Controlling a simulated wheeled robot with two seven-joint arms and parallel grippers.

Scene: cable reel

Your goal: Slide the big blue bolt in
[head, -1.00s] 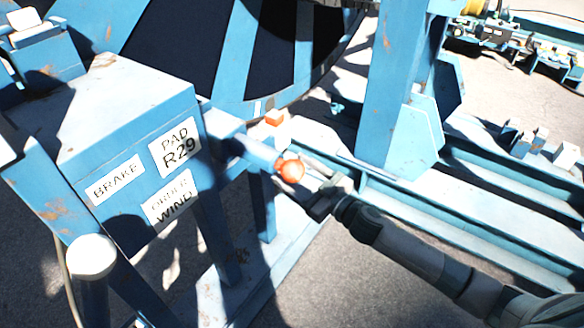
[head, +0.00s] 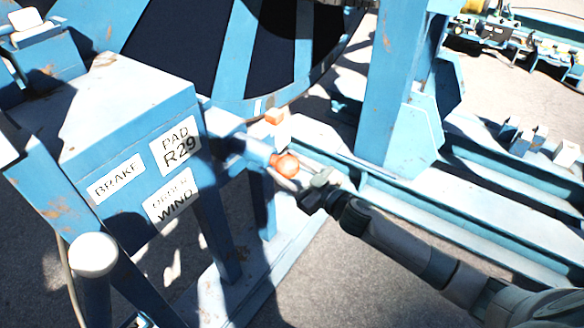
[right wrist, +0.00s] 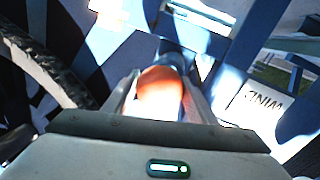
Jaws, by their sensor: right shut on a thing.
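The big blue bolt (head: 256,153) sticks out to the right from the side of the blue brake box, with an orange-red round knob (head: 286,165) on its end. My right gripper (head: 297,176) is shut on the knob. In the right wrist view the knob (right wrist: 160,82) sits between the two fingers, with the darker shaft behind it. How deep the bolt sits in its housing cannot be told. My left gripper is not in view.
The brake box (head: 115,140) carries white labels and stands on blue legs. A small orange block (head: 274,117) sits just beyond the bolt. A blue post (head: 385,90) and long rails (head: 450,200) lie to the right; a large reel stands behind.

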